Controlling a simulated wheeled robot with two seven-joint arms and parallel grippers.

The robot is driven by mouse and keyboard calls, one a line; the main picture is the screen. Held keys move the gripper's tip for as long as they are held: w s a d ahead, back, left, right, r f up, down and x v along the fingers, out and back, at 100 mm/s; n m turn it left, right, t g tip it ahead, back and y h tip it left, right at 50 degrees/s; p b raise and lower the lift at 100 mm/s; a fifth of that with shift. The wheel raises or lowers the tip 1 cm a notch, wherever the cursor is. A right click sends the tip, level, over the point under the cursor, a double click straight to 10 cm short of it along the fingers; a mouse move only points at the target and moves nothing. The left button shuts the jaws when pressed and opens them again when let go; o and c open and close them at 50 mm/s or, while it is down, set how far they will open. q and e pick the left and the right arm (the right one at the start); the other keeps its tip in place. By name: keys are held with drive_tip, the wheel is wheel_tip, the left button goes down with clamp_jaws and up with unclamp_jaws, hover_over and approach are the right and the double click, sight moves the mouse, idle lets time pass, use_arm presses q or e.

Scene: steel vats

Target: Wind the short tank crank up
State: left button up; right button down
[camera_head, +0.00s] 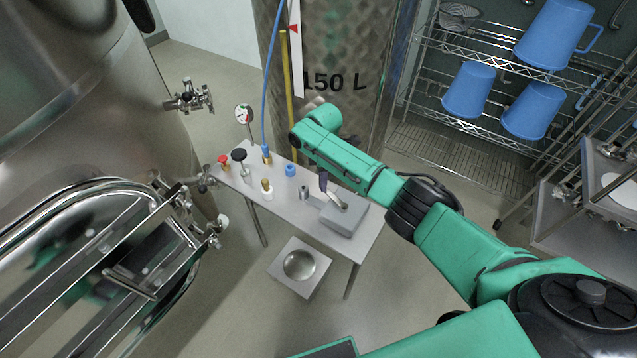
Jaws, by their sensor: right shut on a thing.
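The crank (337,197) is a short bright metal arm on a grey box at the right end of a small steel table. Its dark upright handle shows just below my green right forearm. My right gripper (324,173) is shut at that handle; my forearm hides most of the jaws, so the exact hold cannot be seen. A steel tank marked 150 L (345,55) stands behind, with a red pointer on a white strip at its left. My left gripper is not in view.
A large steel vat (100,110) fills the left. A wire rack (455,122) with blue jugs stands at the right.

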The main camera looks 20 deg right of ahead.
drive_tip(key=shift+w+d+m, duration=0.2)
drive_tip(key=shift+d+m, duration=0.25)
drive_tip(key=shift+m, duration=0.05)
drive_tip(key=shift+r, duration=0.1)
drive_tip(key=c, duration=0.6)
unclamp_jaws()
wheel_tip(320, 180, up, 14)
drive_tip(key=shift+s+r+b, duration=0.1)
drive_tip(key=shift+r+b, duration=0.15)
drive_tip(key=shift+b, duration=0.45)
